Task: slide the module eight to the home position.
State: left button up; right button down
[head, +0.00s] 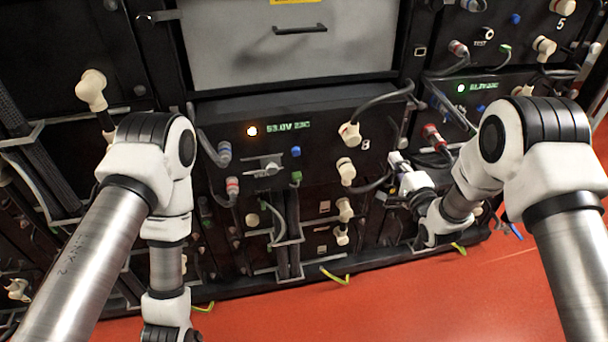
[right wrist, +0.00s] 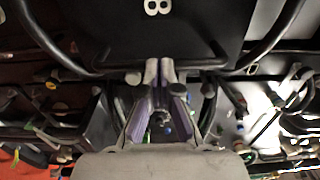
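Module eight (head: 325,118) is a dark box in the rack. Its front has a green "53.0V 23C" readout (head: 288,127), an orange light (head: 252,131) and a pale 8. In the right wrist view, the panel with the 8 (right wrist: 157,28) is above a dark bar handle (right wrist: 208,63). My right gripper (head: 397,163) is at the module's lower right. In the right wrist view its fingertips (right wrist: 159,72) are close together at the middle of the bar and appear shut on it. They hide the contact. My left arm hangs down at left; its gripper is out of view.
Cables with pale plugs (head: 349,133) hang across the module's front. A grey drawer panel (head: 290,45) is above it. Another module with a green readout (head: 483,86) is at right. Yellow-green hooks (head: 335,277) stick out near the rack's foot. The red floor (head: 400,305) is clear.

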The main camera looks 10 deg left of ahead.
aim_at(383, 142)
jog(key=shift+b+x, duration=1.75)
jog(key=shift+x, duration=2.7)
jog(key=shift+s+d+p, duration=0.1)
jog(key=shift+s+p, duration=0.3)
jog(key=shift+p, duration=0.05)
jog(key=p+v, duration=0.3)
jog(key=v, duration=0.4)
jog(key=shift+s+d+f, duration=0.1)
